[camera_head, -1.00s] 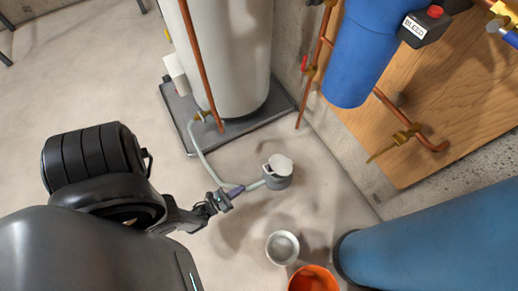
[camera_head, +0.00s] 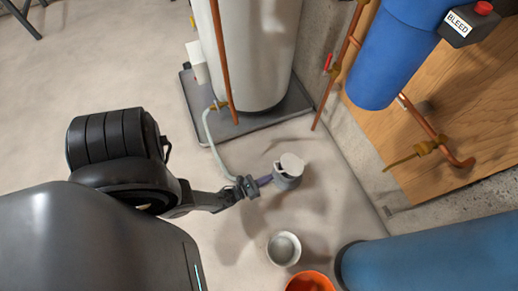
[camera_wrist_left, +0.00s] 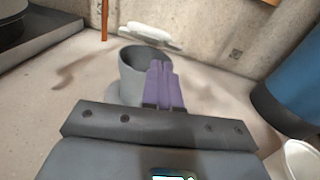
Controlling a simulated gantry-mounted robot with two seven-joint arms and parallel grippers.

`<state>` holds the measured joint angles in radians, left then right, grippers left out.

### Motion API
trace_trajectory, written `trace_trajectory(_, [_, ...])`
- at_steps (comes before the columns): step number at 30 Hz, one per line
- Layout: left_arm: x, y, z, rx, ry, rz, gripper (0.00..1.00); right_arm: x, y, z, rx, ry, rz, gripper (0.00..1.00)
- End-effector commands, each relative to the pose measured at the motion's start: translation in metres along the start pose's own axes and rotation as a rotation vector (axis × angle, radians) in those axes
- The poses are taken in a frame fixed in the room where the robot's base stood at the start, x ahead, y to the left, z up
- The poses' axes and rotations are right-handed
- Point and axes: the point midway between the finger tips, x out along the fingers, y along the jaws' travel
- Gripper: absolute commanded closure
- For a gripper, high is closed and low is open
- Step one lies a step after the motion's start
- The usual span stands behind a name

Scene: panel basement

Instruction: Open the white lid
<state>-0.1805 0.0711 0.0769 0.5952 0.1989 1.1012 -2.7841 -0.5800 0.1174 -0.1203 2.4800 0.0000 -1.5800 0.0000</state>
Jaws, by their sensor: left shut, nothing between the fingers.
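The white lid (camera_head: 291,162) is at the top of a small grey round container (camera_head: 287,183) on the floor. In the left wrist view the lid (camera_wrist_left: 152,37) stands raised at the far side of the container (camera_wrist_left: 132,80), and part of the open mouth shows. My left gripper (camera_head: 266,180) is at the container's near left side, its purple fingers (camera_wrist_left: 163,85) shut with nothing between them. The fingertips overlap the container's rim in the wrist view; I cannot tell whether they touch it. My right gripper is not in view.
A pale hose (camera_head: 213,140) runs from the white tank (camera_head: 255,50) toward the container. A metal bowl (camera_head: 283,248) and an orange bucket (camera_head: 309,283) stand nearer. A blue cylinder (camera_head: 430,262) lies to the right.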

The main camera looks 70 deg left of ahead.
Motion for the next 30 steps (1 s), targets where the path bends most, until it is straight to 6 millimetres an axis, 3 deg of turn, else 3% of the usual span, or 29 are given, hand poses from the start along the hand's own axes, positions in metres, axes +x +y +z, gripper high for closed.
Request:
trace_trajectory(12, [0.018,0.0,0.018,0.0,-0.001,0.0,1.0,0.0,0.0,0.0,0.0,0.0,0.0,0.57])
trace_trajectory(30, [0.017,0.002,0.024,0.001,0.016,0.006,1.0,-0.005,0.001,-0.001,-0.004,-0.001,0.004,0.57])
